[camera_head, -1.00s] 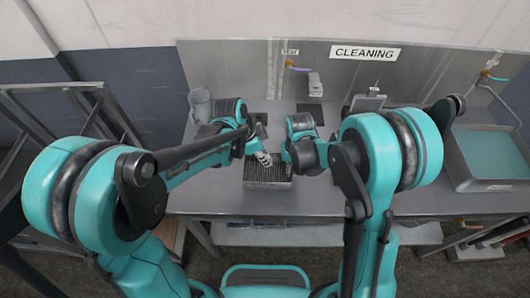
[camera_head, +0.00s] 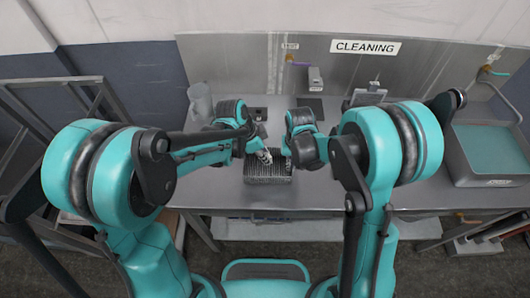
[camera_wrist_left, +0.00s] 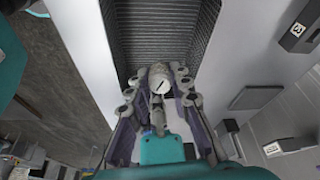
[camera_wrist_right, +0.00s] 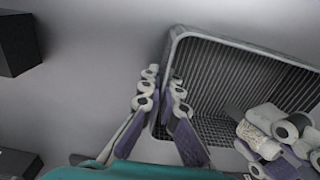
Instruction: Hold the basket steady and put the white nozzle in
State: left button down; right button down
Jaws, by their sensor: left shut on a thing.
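The grey ribbed wire basket (camera_head: 270,179) stands on the metal table in front of me. It also shows in the left wrist view (camera_wrist_left: 165,30) and the right wrist view (camera_wrist_right: 255,65). My left gripper (camera_head: 264,156) is over the basket, shut on the white nozzle (camera_wrist_left: 160,78). The nozzle sits between its fingertips above the basket's opening, and shows at the right of the right wrist view (camera_wrist_right: 268,120). My right gripper (camera_wrist_right: 163,92) is at the basket's side wall, one finger outside and one inside. Whether its fingers press on the wall is unclear.
A grey cup (camera_head: 200,103) stands at the table's back left. A sink-like tray (camera_head: 490,152) is at the right. A tap (camera_head: 315,77) is on the back panel under the CLEANING sign (camera_head: 365,47). The table front beside the basket is clear.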

pick_arm(q)
jog(key=shift+f, duration=0.5)
jog(key=c, duration=1.3)
grip_release()
jog(key=shift+r, duration=0.1)
jog(key=v, duration=1.1)
jog(key=shift+a+r, duration=0.2)
jog(key=shift+r, duration=0.15)
pick_arm(e)
jog(key=c, duration=1.6)
grip_release()
jog(key=shift+c, duration=0.2)
